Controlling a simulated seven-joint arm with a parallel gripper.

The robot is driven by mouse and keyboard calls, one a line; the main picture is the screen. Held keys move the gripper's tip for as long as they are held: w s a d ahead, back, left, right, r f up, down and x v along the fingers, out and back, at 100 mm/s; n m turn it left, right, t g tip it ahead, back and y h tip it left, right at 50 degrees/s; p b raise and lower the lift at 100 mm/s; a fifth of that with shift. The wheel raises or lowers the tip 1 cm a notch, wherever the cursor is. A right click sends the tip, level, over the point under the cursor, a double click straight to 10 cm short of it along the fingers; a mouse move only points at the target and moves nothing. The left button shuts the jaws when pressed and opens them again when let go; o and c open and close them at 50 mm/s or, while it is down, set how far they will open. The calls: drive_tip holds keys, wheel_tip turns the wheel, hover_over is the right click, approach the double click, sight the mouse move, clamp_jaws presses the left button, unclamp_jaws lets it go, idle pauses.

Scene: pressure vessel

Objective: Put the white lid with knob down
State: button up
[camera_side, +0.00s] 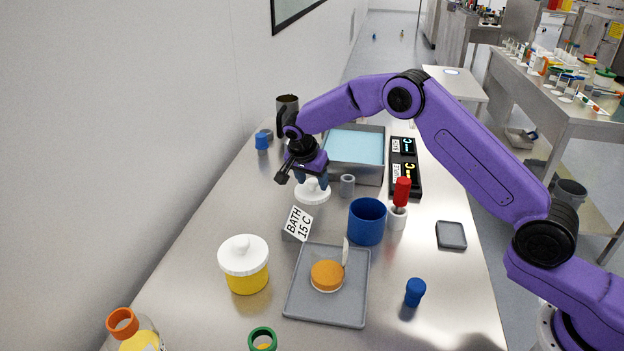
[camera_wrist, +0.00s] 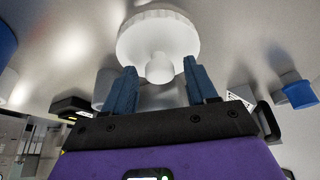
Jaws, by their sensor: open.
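The white lid with knob (camera_side: 313,194) lies knob up, apparently on the steel table, behind the BATH 15 C sign. My gripper (camera_side: 312,180) is directly above it, pointing down. In the wrist view the lid (camera_wrist: 158,32) shows as a round white disc with its knob facing me. My gripper (camera_wrist: 160,66) is open there, with one blue finger on each side of the knob and visible gaps between. A similar white knobbed lid (camera_side: 242,254) sits on a yellow jar (camera_side: 247,281).
The BATH 15 C sign (camera_side: 297,223) stands just in front of the lid. A grey cylinder (camera_side: 347,186) and blue cup (camera_side: 367,222) are to its right. A water bath (camera_side: 355,174) is behind. A grey tray (camera_side: 325,308) lies in front. Table left of the lid is clear.

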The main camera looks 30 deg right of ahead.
drive_tip(key=v, duration=1.2)
drive_tip(key=shift+a+r, duration=0.1)
drive_tip(key=s+a+r+n+y, duration=0.1)
drive_tip(key=s+r+n, duration=0.1)
drive_tip(key=s+n, duration=0.6)
drive_tip(key=s+a+r+n+y, duration=0.2)
drive_tip(key=s+n, duration=0.2)
drive_tip(key=s, duration=0.8)
drive_tip(key=s+d+f+n, duration=0.1)
drive_tip(key=s+d+n, duration=0.2)
drive_tip(key=s, duration=0.5)
drive_tip(key=s+d+f+n+g, duration=0.1)
drive_tip(key=s+d+n, duration=0.3)
drive_tip(key=s, duration=0.5)
drive_tip(key=s+d+f+n+g+y, duration=0.1)
drive_tip(key=s+d+n, duration=0.3)
drive_tip(key=s, duration=0.4)
drive_tip(key=shift+s+f+n, duration=0.25)
drive_tip(key=shift+s+n, duration=0.05)
drive_tip(key=shift+n, duration=0.5)
